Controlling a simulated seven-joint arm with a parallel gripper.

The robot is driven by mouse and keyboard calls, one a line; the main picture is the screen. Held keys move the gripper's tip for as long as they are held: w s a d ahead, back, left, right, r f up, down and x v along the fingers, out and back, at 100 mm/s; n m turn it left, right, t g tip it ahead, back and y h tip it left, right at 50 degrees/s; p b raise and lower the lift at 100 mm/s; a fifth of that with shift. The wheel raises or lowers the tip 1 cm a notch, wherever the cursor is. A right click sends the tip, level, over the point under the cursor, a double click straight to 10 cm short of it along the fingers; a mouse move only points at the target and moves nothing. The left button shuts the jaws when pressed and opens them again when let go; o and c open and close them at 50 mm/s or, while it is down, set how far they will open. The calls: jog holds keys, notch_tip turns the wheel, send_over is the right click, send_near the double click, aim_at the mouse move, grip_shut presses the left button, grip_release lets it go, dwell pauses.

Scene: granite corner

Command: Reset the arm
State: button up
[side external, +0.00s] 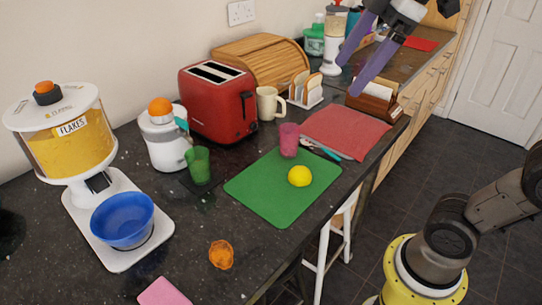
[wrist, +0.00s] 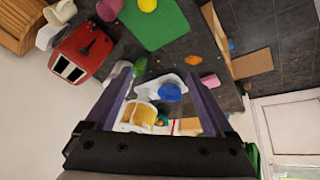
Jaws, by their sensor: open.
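My gripper (side external: 364,54) is at the top right of the side view, raised above the far part of the counter. Its two purple fingers are spread apart with nothing between them that it holds. In the wrist view my gripper (wrist: 160,90) is also open, and the counter shows well beyond the fingertips. My arm's base stands on the floor at the lower right of the side view.
The dark counter (side external: 190,270) carries a flakes dispenser (side external: 65,140), blue bowl (side external: 122,220), juicer (side external: 165,140), red toaster (side external: 217,100), green mat (side external: 262,199) with a yellow lemon (side external: 299,176), pink cup (side external: 289,139) and red cloth (side external: 346,132). A napkin holder (side external: 376,100) stands below my gripper.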

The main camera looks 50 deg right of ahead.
jog(key=s+d+f+m, duration=0.1)
jog(key=s+f+m, duration=0.1)
jog(key=f, duration=0.3)
jog(key=s+d+f+m+h, duration=0.1)
jog(key=s+f+m, duration=0.1)
jog(key=f+m, duration=0.2)
jog(key=s+d+f+m+t, duration=0.1)
jog(key=s+f+m, duration=0.2)
jog(key=f, duration=0.4)
jog(key=shift+f+m+h, duration=0.25)
jog(key=shift+m+h, duration=0.05)
jog(key=shift+h, duration=0.1)
